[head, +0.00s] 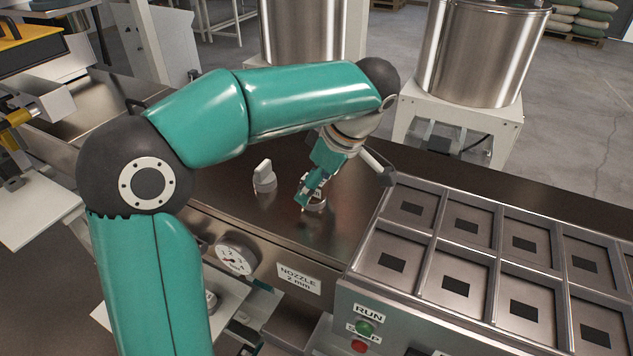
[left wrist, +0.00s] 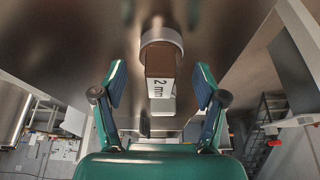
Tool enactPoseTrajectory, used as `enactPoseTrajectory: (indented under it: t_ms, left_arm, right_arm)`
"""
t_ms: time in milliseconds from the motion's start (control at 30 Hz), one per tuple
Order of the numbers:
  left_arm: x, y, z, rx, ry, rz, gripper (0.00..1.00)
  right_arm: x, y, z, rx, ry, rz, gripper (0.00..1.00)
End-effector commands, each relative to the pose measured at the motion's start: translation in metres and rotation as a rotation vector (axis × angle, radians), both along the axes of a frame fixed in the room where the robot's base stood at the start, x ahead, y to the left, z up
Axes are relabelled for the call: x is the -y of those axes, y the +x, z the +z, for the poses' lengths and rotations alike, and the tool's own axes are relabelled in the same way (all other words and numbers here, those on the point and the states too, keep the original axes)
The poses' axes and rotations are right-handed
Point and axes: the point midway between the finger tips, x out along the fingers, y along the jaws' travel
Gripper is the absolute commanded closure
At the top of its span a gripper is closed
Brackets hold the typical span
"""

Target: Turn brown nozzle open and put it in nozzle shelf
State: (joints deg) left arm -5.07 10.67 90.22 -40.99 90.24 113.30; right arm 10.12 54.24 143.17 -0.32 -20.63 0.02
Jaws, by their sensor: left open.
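The brown nozzle (left wrist: 160,63), with a white "2 mm" label, sits in a round metal collar (left wrist: 161,38) in the left wrist view. In the head view the nozzle is mostly hidden by my left gripper (head: 307,196), which reaches down to it on the dark metal panel. In the left wrist view my left gripper (left wrist: 160,86) is open, with one finger on each side of the nozzle and a visible gap to both. A metal tray of square compartments (head: 436,236), each with a dark square in its floor, lies at the right; I cannot tell if it is the nozzle shelf.
A white knob (head: 264,178) stands on the panel left of my gripper. A dial gauge (head: 235,257), a "NOZZLE 2 mm" plate (head: 298,278), a green button (head: 364,327) and a red button (head: 358,346) are on the front. Steel tanks (head: 483,50) stand behind.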

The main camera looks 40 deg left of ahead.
Motion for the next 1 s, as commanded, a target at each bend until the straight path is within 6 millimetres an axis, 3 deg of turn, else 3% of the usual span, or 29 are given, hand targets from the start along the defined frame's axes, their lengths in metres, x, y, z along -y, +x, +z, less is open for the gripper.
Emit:
enactPoseTrajectory:
  t_ms: [1000]
  left_arm:
    - [0.000,0.000,0.058,0.000,0.000,0.001,0.28]
  right_arm:
    - [0.000,0.000,0.046,0.000,0.000,0.000,0.60]
